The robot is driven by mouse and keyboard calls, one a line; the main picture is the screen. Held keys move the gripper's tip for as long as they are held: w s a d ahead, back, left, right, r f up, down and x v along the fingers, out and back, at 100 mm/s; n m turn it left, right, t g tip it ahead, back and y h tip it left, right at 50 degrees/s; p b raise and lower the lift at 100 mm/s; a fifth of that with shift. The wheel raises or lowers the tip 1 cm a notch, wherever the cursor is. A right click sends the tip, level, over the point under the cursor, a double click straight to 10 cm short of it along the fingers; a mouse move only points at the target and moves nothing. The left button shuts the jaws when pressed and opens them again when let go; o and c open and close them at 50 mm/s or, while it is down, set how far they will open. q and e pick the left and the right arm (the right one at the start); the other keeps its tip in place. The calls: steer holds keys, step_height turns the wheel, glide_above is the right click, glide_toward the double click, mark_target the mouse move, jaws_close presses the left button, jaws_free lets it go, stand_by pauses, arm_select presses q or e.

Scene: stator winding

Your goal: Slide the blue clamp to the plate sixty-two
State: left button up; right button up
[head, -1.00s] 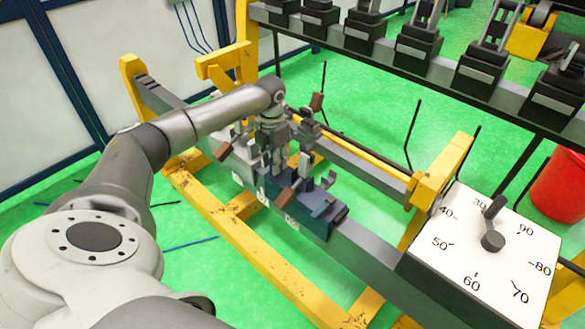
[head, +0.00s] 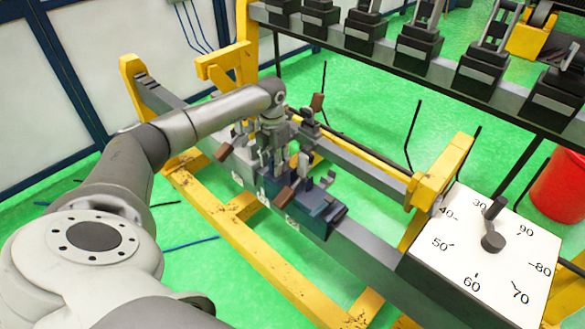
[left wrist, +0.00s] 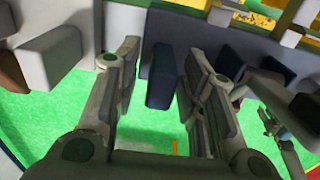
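The blue clamp (head: 318,208) sits on the grey rail of the yellow frame, at the right end of a row of grey clamp parts. It has a brown-ended handle beside it. My left gripper (head: 272,168) is over the rail, pointing down at the clamps. In the left wrist view my left gripper (left wrist: 160,95) is open, its fingers on either side of a dark blue upright block (left wrist: 162,75). A gap shows on the left of the block; the right finger is very near it, contact unclear. Small white plates (head: 291,221) line the rail's front; their numbers are unreadable. My right gripper is out of view.
A white dial board (head: 475,260) with a dark knob (head: 493,240) stands at the rail's right end. The rail (head: 370,250) is bare between the blue clamp and the board. A red bucket (head: 560,188) is at the right. Black fixtures line a rail behind.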

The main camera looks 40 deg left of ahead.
arm_select(q)
step_height(320, 180, up, 10)
steer(key=p, duration=0.7)
stand_by(0.4)
